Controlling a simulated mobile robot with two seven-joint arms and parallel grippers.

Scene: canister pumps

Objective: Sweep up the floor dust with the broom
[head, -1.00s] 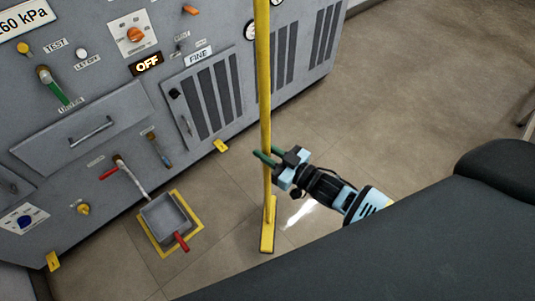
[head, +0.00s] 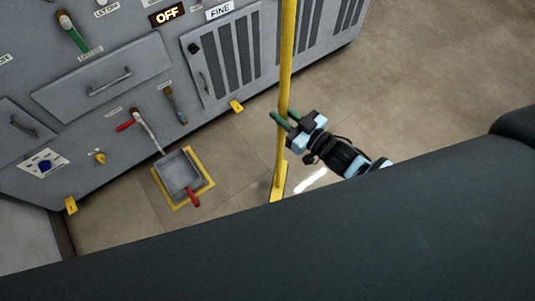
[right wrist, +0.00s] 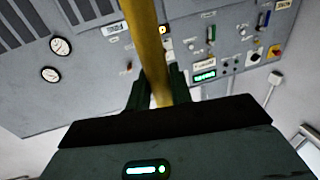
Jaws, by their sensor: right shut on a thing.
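The yellow broom (head: 287,60) stands nearly upright on the floor in the head view. Its base is partly hidden by a large dark shape in the foreground. My right gripper (head: 284,117) is shut on the broom's handle, low above the head. In the right wrist view the handle (right wrist: 145,40) runs between the two green fingers. A pale white patch (head: 312,180) lies on the floor just right of the broom; I cannot tell whether it is dust or glare. A grey dustpan (head: 178,172) with a red handle lies left of the broom. My left gripper is not in view.
The dustpan lies inside a yellow square outline (head: 207,187) on the floor. A grey machine cabinet (head: 95,125) with levers, drawers and vents stands behind it, with small yellow feet (head: 236,106) at its base. The tiled floor (head: 420,70) at the right is open.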

